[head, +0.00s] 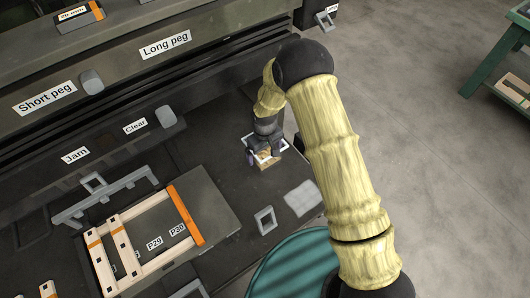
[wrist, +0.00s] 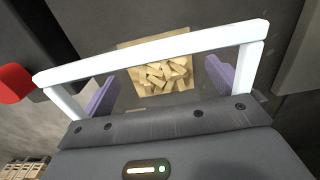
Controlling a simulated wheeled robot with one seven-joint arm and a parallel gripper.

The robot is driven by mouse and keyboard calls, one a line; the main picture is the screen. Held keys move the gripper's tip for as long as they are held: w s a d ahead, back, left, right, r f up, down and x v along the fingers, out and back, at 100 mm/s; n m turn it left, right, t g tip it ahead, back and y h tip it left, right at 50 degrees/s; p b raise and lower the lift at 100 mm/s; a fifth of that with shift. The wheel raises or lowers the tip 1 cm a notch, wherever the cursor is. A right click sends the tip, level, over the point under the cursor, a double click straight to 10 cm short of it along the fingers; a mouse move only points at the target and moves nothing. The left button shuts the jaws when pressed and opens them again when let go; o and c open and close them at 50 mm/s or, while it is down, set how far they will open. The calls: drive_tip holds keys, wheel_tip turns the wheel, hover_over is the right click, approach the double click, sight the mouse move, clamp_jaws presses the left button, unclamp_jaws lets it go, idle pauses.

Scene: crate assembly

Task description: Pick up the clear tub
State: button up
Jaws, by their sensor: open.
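The clear tub is low on the dark worktop in the head view, showing as a pale white rim (head: 282,147) around a tan patch. In the wrist view its white rim (wrist: 150,53) crosses in front, with a tan square and several short wooden pieces (wrist: 165,75) visible inside. My gripper (head: 262,150) is right over the tub. Its purple fingers (wrist: 160,78) stand apart, appearing within the rim's outline, with nothing clamped between them. The near side of the rim is hidden behind my gripper's body. I cannot tell whether the fingers touch the tub.
A tray with an orange-ended wooden frame (head: 185,215) lies to the left. A small grey frame (head: 265,220) and a pale flat square (head: 303,198) lie nearer. Labelled shelving (head: 120,70) rises behind. A teal round surface (head: 295,265) is in front. A red object (wrist: 15,80) shows at left.

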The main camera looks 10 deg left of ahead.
idle(0.4)
drive_tip(key=c, duration=0.7)
drive_tip(key=shift+c, duration=0.2)
drive_tip(key=shift+r, duration=0.15)
wheel_tip(320, 180, up, 10)
drive_tip(key=b, duration=0.2)
idle(0.4)
